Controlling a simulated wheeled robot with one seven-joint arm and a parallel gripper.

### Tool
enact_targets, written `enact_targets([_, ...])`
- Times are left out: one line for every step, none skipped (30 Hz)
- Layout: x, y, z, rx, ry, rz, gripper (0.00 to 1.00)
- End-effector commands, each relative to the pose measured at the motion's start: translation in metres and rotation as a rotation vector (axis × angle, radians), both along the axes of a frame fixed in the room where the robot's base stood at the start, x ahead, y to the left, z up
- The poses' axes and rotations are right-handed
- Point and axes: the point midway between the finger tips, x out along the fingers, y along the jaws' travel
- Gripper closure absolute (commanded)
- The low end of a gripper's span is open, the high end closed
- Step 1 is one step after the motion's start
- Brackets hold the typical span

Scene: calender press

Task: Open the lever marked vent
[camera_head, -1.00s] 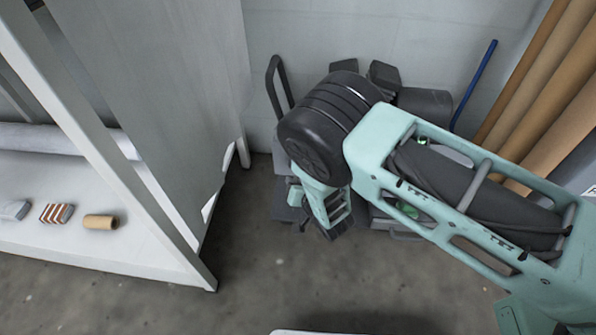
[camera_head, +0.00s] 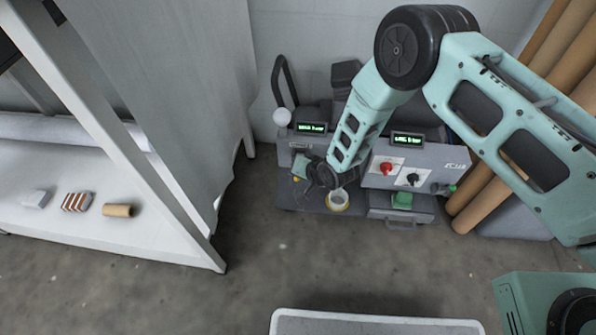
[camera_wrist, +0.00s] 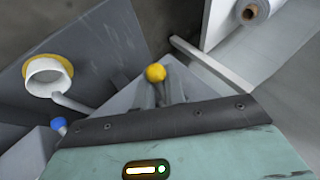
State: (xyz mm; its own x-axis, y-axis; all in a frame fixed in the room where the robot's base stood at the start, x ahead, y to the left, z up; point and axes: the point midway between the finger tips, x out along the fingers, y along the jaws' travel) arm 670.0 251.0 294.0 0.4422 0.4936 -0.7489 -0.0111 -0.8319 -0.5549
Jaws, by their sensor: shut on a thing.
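The grey press (camera_head: 425,160) stands against the back wall. A lever with a yellow ball knob (camera_wrist: 156,73) shows in the wrist view; the knob is a small yellow spot (camera_head: 296,179) in the head view. My gripper (camera_head: 305,177) is low at the left part of the press, shut on the yellow-knobbed lever. In the wrist view the fingers (camera_wrist: 171,92) are around its stem, below the ball, and partly hidden by my wrist. A blue ball knob (camera_wrist: 58,124) is apart to the left. No vent marking is readable.
A white outlet with a yellow ring (camera_head: 338,200) is right of my gripper. The press carries a red knob (camera_head: 387,169), a black knob (camera_head: 413,179) and lit displays (camera_head: 408,140). A white shelf frame (camera_head: 150,160) stands left. Brown rolls (camera_head: 500,165) lean right.

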Motion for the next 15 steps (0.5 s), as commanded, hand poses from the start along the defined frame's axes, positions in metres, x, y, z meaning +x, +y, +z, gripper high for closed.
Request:
enact_targets([-0.0076, 0.0039, -0.0015, 0.001, 0.016, 0.008, 1.00])
enact_targets([-0.0079, 0.0041, -0.0016, 0.001, 0.017, 0.009, 1.00])
enact_targets([-0.0082, 0.0041, -0.0017, 0.001, 0.018, 0.010, 1.00])
enact_targets([-0.0084, 0.0042, -0.0018, 0.001, 0.018, 0.010, 1.00])
enact_targets([-0.0085, 0.0042, -0.0018, 0.001, 0.018, 0.010, 1.00])
enact_targets([-0.0087, 0.0043, -0.0019, 0.001, 0.018, 0.010, 1.00])
enact_targets([-0.0088, 0.0042, -0.0020, 0.001, 0.018, 0.010, 1.00])
enact_targets([-0.0089, 0.0043, -0.0021, 0.001, 0.018, 0.010, 1.00])
enact_targets([-0.0091, 0.0043, -0.0021, 0.001, 0.018, 0.010, 1.00])
enact_targets([-0.0092, 0.0043, -0.0021, 0.000, 0.020, 0.010, 1.00])
enact_targets([-0.0094, 0.0043, -0.0022, 0.000, 0.020, 0.010, 1.00])
enact_targets([-0.0095, 0.0044, -0.0022, 0.000, 0.020, 0.010, 0.80])
enact_targets([-0.0093, 0.0044, -0.0021, 0.001, 0.018, 0.010, 0.72])
enact_targets([-0.0087, 0.0041, -0.0020, 0.001, 0.018, 0.010, 0.66])
enact_targets([-0.0078, 0.0037, -0.0018, 0.002, 0.016, 0.008, 0.66])
